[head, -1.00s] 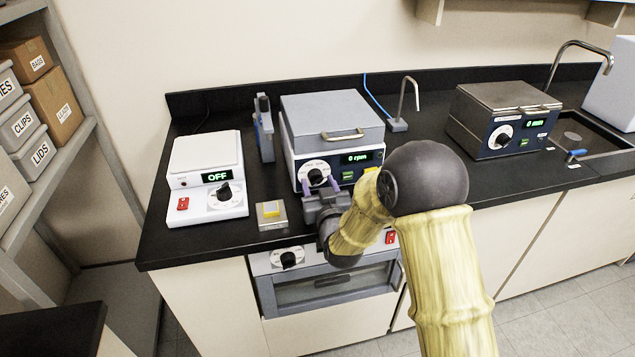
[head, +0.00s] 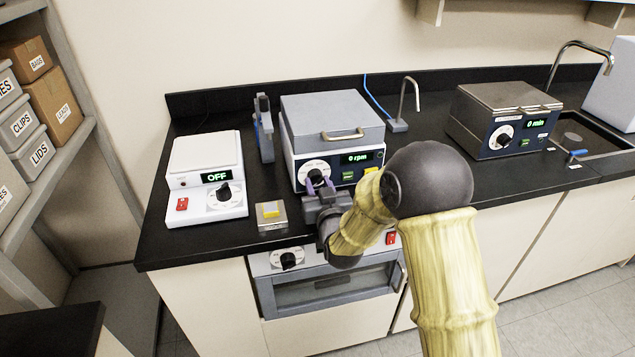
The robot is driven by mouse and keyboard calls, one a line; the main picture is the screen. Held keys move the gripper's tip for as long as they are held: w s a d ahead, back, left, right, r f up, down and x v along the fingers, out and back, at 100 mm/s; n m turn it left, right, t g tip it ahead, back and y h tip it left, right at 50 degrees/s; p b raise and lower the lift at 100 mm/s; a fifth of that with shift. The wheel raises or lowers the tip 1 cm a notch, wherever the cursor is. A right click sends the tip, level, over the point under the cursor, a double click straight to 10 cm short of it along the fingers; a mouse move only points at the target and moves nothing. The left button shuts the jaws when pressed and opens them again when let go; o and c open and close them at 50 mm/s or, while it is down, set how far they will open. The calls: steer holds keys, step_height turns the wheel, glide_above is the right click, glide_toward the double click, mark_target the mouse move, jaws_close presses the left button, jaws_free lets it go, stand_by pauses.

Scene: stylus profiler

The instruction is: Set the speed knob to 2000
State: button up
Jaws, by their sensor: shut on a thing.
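The speed knob (head: 316,175) is a dark knob on a white dial on the front of the grey-lidded centrifuge (head: 333,123). Its green display (head: 357,158) reads 0 rpm. My gripper (head: 320,185) is at the dial, with its purple fingertips on either side of the knob, shut on it. The fingers cover the lower part of the dial, and its scale marks are too small to read.
A hotplate (head: 206,175) showing OFF stands to the left, with a small yellow-topped block (head: 271,212) beside it. A pipette stand (head: 263,130) is left of the centrifuge. A water bath (head: 503,120) and sink are right. An oven (head: 325,283) sits below.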

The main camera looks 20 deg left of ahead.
steer(key=m+b, duration=0.2)
steer(key=m, duration=0.1)
steer(key=shift+f, duration=0.2)
steer(key=m+b, duration=0.3)
steer(key=m, duration=0.3)
steer(key=shift+r+m, duration=0.2)
steer(key=shift+m, duration=0.4)
